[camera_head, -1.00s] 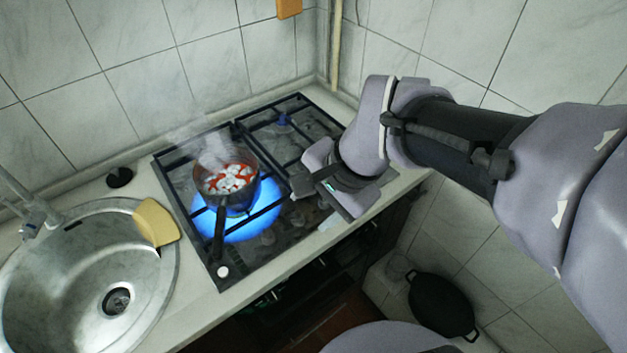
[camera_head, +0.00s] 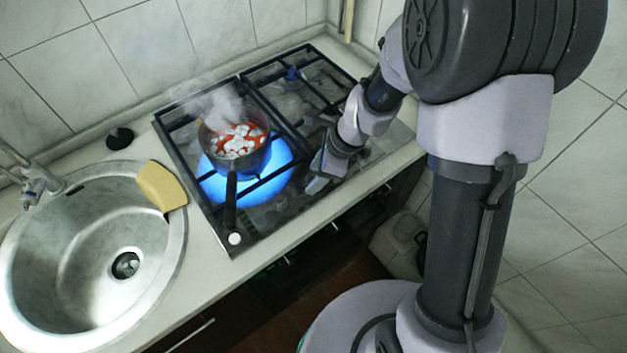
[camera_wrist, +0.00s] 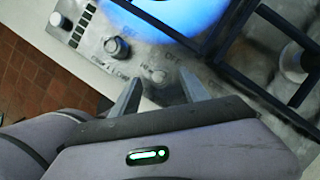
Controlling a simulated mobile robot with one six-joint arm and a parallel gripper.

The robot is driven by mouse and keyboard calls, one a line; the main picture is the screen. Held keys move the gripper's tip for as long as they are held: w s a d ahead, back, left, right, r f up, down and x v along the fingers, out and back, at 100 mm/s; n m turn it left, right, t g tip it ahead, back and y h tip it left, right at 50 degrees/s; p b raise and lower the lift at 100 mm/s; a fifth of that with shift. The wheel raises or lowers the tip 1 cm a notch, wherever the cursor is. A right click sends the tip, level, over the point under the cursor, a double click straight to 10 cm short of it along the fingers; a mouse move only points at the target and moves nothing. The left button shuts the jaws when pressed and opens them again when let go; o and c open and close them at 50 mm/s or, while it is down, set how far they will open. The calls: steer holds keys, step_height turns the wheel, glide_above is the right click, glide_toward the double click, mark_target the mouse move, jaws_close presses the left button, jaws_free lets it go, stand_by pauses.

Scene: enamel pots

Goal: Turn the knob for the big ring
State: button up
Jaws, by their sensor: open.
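My gripper (camera_wrist: 161,82) is open in the wrist view, its two fingers pointing at the hob's front control strip. A small round knob (camera_wrist: 158,75) lies between and just beyond the fingertips; contact cannot be told. A second knob (camera_wrist: 116,47) stands to its left, outside the fingers. Printed marks sit beside both. A large blue flame (camera_wrist: 185,14) burns beyond them. In the head view my gripper (camera_head: 318,184) is low over the right front part of the hob (camera_head: 222,232). The big lit ring (camera_head: 272,182) is under a steaming pot (camera_head: 232,160). The knobs are hard to make out there.
The pot holds red liquid with white pieces; its dark handle points to the front edge. Black grates (camera_wrist: 276,92) stand close right of the gripper in the wrist view. A sink (camera_head: 70,255) and yellow sponge (camera_head: 162,186) are left of the hob.

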steer(key=shift+x, duration=0.75)
jaws_close()
